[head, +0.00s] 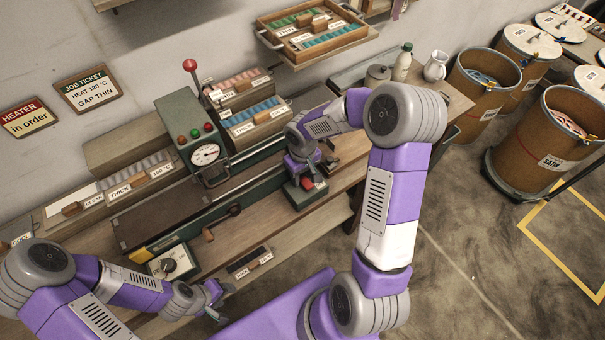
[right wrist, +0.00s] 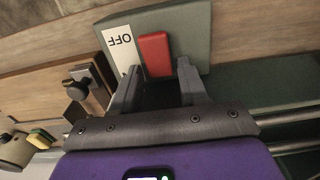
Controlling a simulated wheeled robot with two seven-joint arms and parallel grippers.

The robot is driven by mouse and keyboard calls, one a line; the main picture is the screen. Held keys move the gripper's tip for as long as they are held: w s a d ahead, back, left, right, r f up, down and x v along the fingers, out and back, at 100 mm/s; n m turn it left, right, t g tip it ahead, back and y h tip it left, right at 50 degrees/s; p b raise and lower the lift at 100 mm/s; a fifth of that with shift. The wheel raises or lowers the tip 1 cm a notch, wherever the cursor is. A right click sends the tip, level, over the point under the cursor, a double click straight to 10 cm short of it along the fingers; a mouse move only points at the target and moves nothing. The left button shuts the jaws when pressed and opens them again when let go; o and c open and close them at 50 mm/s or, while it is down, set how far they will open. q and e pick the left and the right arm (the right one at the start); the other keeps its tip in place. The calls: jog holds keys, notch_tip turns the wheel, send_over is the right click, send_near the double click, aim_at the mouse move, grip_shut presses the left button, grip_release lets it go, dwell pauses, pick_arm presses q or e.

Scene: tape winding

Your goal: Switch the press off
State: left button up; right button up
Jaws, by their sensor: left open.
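The press (head: 176,122) is a green machine on the bench with a gauge, lamps and a red-knobbed lever. A green switch box (head: 304,198) with a red switch (head: 308,184) sits at its right end. In the right wrist view the red switch (right wrist: 155,54) lies beside a white OFF label (right wrist: 122,46) on the box (right wrist: 198,25). My right gripper (right wrist: 159,67) is open, its fingertips close to the red switch, one on each side; contact cannot be told. My left gripper (head: 217,298) is open and empty near the bench's front edge.
A dial box (head: 172,262) sits at the front left. A wooden block with a dark knob (right wrist: 80,88) is left of my right gripper. Brown drums (head: 545,140) stand on the floor at right.

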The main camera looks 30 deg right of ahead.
aim_at(310, 186)
grip_shut()
jog(key=t+b, duration=0.1)
jog(key=b, duration=0.2)
jog(key=t+b, duration=0.2)
jog(key=b, duration=0.2)
jog(key=shift+s, duration=0.4)
jog(key=shift+s+r+t+b, duration=0.1)
jog(key=shift+r+t+b, duration=0.15)
jog(key=shift+t+b, duration=0.35)
jog(key=shift+o, duration=1.4)
grip_release()
jog(key=p+v, duration=0.3)
jog(key=v, duration=0.4)
jog(key=shift+s+d+r, duration=0.1)
jog(key=shift+r, duration=0.25)
